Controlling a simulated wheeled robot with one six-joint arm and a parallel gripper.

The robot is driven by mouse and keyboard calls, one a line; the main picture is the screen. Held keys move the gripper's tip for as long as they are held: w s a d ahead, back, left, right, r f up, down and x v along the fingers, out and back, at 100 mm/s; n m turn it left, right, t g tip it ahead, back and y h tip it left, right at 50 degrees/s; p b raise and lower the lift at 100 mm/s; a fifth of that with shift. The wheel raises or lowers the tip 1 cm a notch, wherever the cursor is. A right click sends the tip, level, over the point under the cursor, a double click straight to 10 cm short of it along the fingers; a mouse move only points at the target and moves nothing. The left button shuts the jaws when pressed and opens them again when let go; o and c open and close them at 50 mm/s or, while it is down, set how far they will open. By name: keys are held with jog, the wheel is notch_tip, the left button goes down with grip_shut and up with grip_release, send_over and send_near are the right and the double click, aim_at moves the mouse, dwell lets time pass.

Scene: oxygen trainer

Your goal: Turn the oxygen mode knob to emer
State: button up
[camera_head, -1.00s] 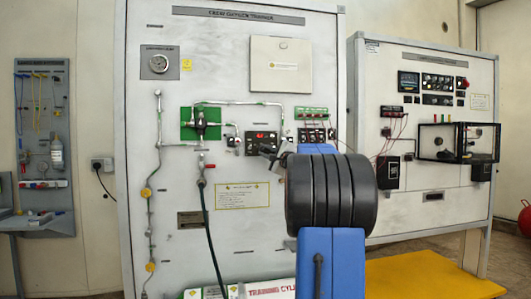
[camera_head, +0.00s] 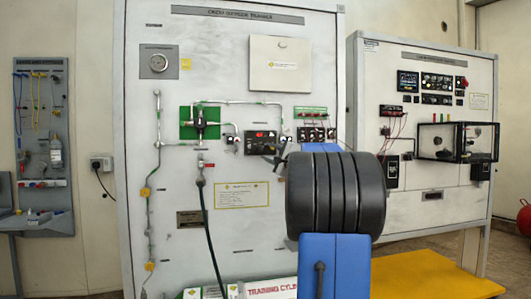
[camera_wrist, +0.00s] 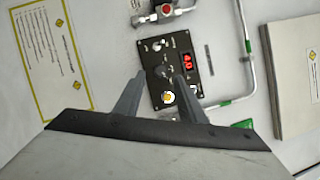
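The black oxygen panel (camera_head: 262,142) with a red display sits mid-board, and it fills the middle of the wrist view (camera_wrist: 187,62). A dark round knob (camera_wrist: 162,71) on it shows between my fingertips; a pale, yellowish knob (camera_wrist: 168,97) lies nearer my palm. The labels are too small to read, so I cannot tell which knob is the mode knob or its setting. My gripper (camera_wrist: 160,77) is open, its two fingers apart with nothing clearly held. In the head view my gripper (camera_head: 280,163) is just below and right of the panel.
A dark hose (camera_head: 209,230) hangs below left. Another equipment board (camera_head: 425,209) stands to the right.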

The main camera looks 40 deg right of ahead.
jog(key=v, duration=1.4)
jog(key=shift+a+f, duration=0.1)
